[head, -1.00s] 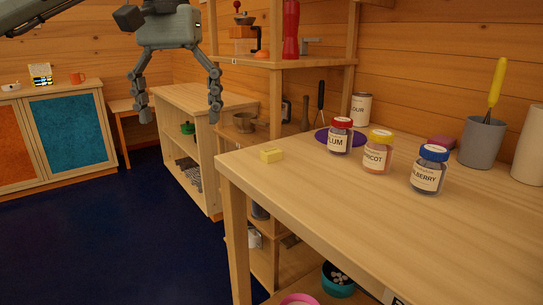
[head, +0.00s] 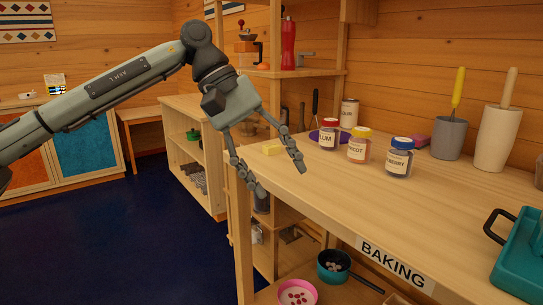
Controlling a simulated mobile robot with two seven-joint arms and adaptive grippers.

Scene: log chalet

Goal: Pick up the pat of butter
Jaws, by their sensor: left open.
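Nothing is between the fingers that I can see as held. My right gripper is out of view.
Plum (head: 329,138), apricot (head: 359,148) and blue-lidded (head: 398,160) jars stand right of the butter. A grey cup (head: 449,137) and a teal dish (head: 522,258) stand farther right. The worktop's front middle is clear.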

